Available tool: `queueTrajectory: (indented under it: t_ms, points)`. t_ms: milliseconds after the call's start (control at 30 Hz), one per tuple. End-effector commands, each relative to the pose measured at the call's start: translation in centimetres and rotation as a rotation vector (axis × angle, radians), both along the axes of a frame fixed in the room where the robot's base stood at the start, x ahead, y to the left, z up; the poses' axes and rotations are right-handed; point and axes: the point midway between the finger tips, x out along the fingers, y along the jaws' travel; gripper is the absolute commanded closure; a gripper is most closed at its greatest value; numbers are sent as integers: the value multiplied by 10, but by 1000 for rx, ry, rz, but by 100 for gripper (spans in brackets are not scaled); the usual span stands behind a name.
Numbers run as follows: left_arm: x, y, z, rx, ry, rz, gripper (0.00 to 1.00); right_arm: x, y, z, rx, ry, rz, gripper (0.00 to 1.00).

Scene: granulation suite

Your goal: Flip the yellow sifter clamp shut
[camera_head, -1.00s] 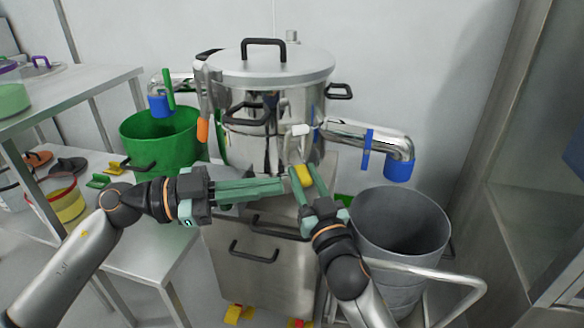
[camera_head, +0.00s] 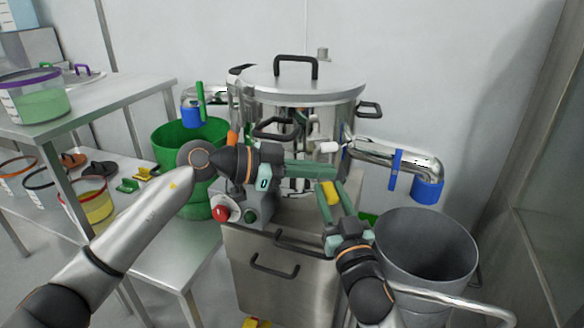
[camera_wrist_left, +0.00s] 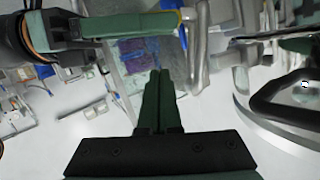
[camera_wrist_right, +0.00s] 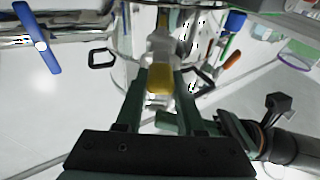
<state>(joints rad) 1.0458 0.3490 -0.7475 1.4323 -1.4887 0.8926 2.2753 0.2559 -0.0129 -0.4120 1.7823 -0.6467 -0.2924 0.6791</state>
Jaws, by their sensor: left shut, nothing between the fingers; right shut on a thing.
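The steel sifter (camera_head: 300,85) stands against the wall with its lid on. The yellow clamp (camera_head: 330,192) is low at its front, between the fingers of my right gripper (camera_head: 332,190). In the right wrist view the yellow clamp (camera_wrist_right: 160,80) sits between the fingertips, below a pale metal part. My right gripper is shut on it. My left gripper (camera_head: 338,172) is shut and empty, its fingertips just above the yellow clamp in the head view. In the left wrist view its fingers (camera_wrist_left: 160,75) are together. The clamp's hinge is hidden.
A white-tipped part (camera_head: 328,147) shows on the sifter just above my left fingers. A steel outlet pipe (camera_head: 400,160) with a blue end hangs over a grey bin (camera_head: 425,250). A green bin (camera_head: 170,145) and a shelved table (camera_head: 90,105) stand left. A red button box (camera_head: 235,210) is below my left gripper.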

Motion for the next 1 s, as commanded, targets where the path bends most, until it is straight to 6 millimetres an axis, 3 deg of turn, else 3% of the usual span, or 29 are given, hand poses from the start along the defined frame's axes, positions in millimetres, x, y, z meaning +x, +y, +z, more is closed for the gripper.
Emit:
queueTrajectory:
  t_ms: [100, 300, 700, 1000]
  points:
    - [4, -2, -19, 0, 5, 1, 100, 0, 0, 0, 0, 0, -1, 100]
    - [8, 0, -36, -1, 0, 1, 100, 0, 0, 0, 0, 1, -1, 100]
    - [9, 0, -40, -1, -1, 1, 100, 0, 0, 0, 0, 0, -1, 100]
    - [10, 1, -55, 5, 2, 0, 100, 0, 0, 0, 0, 0, -1, 100]
